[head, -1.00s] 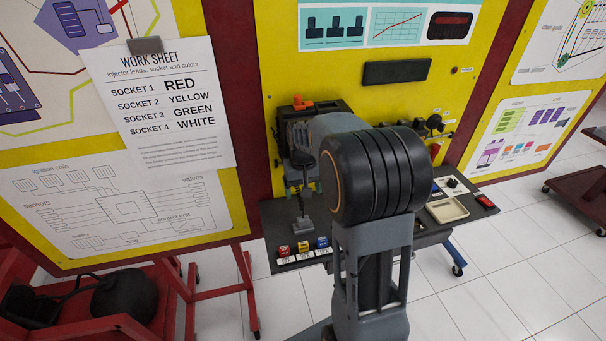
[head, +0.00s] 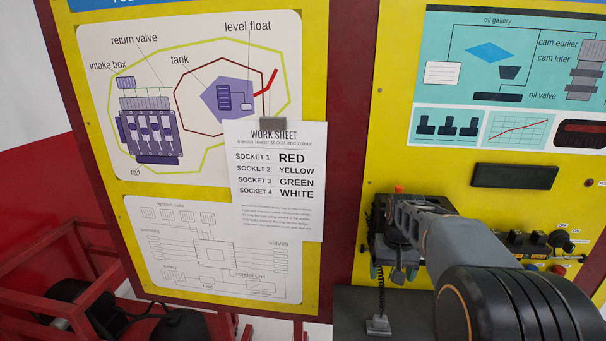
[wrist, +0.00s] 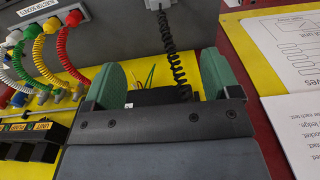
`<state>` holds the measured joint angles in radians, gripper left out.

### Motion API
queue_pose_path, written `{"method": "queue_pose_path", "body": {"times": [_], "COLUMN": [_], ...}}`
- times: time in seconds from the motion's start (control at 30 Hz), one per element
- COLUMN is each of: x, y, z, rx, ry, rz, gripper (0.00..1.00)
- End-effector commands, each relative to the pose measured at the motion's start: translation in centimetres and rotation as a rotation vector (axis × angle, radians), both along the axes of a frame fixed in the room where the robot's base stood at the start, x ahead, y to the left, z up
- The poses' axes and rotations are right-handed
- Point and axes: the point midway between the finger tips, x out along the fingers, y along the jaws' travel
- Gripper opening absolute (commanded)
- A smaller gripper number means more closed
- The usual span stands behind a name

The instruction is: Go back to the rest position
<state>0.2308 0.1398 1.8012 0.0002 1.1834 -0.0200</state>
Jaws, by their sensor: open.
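My gripper (wrist: 160,76) shows in the wrist view with its two green fingers wide apart. I see no object clamped between them. A black coiled cord (wrist: 173,50) and thin wires show beyond the fingers. In the head view my grey and black arm reaches from the lower right toward the yellow panel (head: 450,120).
Red, yellow, green and white leads (wrist: 72,45) curve from a grey box at the wrist view's upper left. A work sheet (head: 280,185) hangs on the left board. A dark bench (head: 405,312) lies below the arm, with a red frame (head: 95,250) at left.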

Motion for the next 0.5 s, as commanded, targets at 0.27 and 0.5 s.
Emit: {"method": "queue_pose_path", "body": {"times": [0.27, 0.5], "x": [-7.8, -13.8], "y": [4.4, 7.7], "z": [-0.3, -0.1], "rx": [-0.026, -0.038], "ry": [-0.145, -0.288], "rz": [0.059, 0.14], "gripper": [0.82, 0.82]}}
